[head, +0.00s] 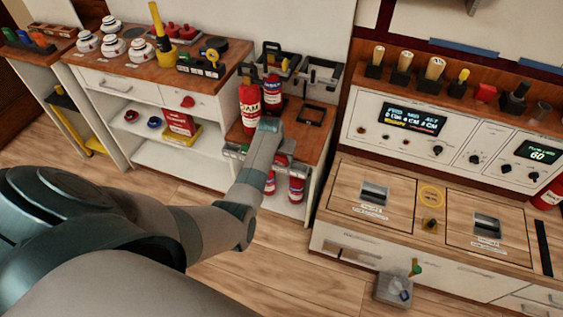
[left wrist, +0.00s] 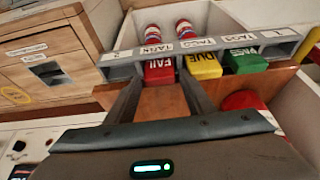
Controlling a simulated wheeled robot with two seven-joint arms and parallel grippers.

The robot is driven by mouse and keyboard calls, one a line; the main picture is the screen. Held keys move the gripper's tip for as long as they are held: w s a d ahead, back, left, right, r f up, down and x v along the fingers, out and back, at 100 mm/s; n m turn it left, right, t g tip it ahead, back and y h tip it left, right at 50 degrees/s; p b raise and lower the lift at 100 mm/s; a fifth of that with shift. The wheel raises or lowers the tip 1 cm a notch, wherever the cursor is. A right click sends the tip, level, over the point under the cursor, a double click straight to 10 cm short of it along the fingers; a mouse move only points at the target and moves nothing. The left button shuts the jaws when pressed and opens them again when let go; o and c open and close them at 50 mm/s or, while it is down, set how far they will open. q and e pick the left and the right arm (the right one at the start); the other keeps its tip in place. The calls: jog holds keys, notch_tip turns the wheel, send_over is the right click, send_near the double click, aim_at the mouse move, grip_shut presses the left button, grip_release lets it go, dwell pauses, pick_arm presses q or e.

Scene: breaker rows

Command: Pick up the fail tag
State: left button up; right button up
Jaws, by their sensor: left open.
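The fail tag (left wrist: 160,72) is a red block lettered FAIL in the left wrist view. It hangs in a grey labelled rack (left wrist: 120,73) beside the yellow DUE tag (left wrist: 203,66) and the green PASS tag (left wrist: 245,61). My left gripper (left wrist: 160,82) is open, with one finger on either side of the fail tag and its tips close to the tag's lower edge. I cannot tell whether they touch it. In the head view my left arm reaches the rack on the small cabinet and hides much of it. My right gripper is out of view.
Red extinguishers (head: 250,108) stand on the cabinet behind the rack, with more on a shelf below. A wooden bench (head: 105,60) with white domed items is at left. A control console (head: 430,120) with displays is at right. Wooden floor (head: 280,250) lies open in front.

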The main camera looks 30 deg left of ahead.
aim_at(281, 157)
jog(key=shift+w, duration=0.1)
pick_arm(q)
jog(key=c, duration=1.1)
jog(key=shift+o, duration=0.2)
jog(key=shift+r, duration=0.1)
jog(key=shift+r, duration=0.75)
notch_tip(281, 157, up, 3)
jog(key=shift+f, duration=0.2)
jog(key=d+r+b, duration=0.2)
jog(key=d+r, duration=0.4)
jog(key=d, duration=0.5)
jog(key=shift+d+r, duration=0.35)
jog(key=shift+r, duration=0.05)
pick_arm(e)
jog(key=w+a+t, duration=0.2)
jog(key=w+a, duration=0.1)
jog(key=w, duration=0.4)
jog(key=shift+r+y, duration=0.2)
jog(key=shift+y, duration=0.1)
